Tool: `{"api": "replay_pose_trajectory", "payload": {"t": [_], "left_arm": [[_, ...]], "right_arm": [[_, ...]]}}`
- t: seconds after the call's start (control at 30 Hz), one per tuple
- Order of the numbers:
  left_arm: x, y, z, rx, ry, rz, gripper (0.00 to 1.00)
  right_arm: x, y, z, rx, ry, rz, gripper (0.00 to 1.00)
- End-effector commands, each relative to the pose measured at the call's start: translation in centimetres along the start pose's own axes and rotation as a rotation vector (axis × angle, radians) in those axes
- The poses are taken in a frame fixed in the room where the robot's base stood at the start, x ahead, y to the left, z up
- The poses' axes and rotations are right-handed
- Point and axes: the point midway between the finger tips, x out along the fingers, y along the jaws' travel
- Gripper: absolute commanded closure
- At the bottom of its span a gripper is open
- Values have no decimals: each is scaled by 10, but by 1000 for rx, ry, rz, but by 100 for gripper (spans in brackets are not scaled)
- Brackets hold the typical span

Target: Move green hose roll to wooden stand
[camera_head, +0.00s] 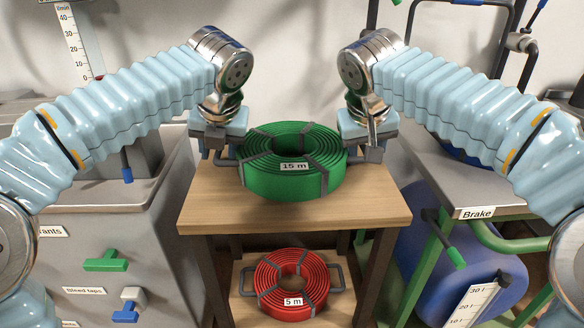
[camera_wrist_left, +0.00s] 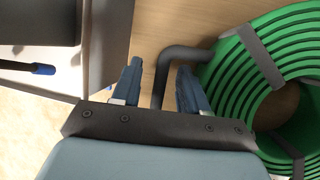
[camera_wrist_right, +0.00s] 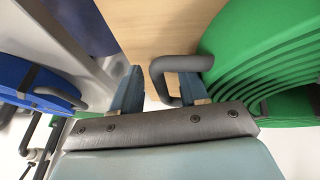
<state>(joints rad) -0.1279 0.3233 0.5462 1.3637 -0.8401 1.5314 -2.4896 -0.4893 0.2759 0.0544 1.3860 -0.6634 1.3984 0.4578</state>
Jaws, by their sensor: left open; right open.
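The green hose roll (camera_head: 293,163), labelled 15 m and bound with grey straps, lies flat on the upper top of the wooden stand (camera_head: 350,209). It has a dark grey handle on each side. My left gripper (camera_head: 222,158) is at the left handle; in the left wrist view the open fingers (camera_wrist_left: 158,88) stand on either side of that handle (camera_wrist_left: 165,72). My right gripper (camera_head: 365,155) is at the right handle; in the right wrist view its open fingers (camera_wrist_right: 160,92) are around the right handle (camera_wrist_right: 178,66). Whether the fingers touch the handles cannot be told.
A red hose roll (camera_head: 291,284), labelled 5 m, lies on the stand's lower shelf. A grey cabinet (camera_head: 110,240) with a green tap (camera_head: 106,261) stands left. A grey bench with a Brake label (camera_head: 477,213) and a blue drum (camera_head: 440,262) stand right. The stand's front top is clear.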

Motion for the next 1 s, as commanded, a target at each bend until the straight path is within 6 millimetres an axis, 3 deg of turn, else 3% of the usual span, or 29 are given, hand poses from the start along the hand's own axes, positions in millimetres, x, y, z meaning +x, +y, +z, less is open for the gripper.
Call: {"api": "replay_pose_trajectory", "payload": {"t": [0.17,0.4,0.6,0.77,1.0], "left_arm": [[-22,-1,1,0,-4,-2,57],[-78,-2,1,1,-4,-4,57],[-110,-1,0,1,-2,-2,57],[-118,-1,0,0,0,-1,57],[-119,0,0,0,0,0,57]], "right_arm": [[0,0,0,0,0,0,56],[0,0,0,0,0,0,56],[0,0,0,0,0,0,56],[-6,0,0,0,2,0,56],[-53,-1,-1,1,5,-2,56]]}}
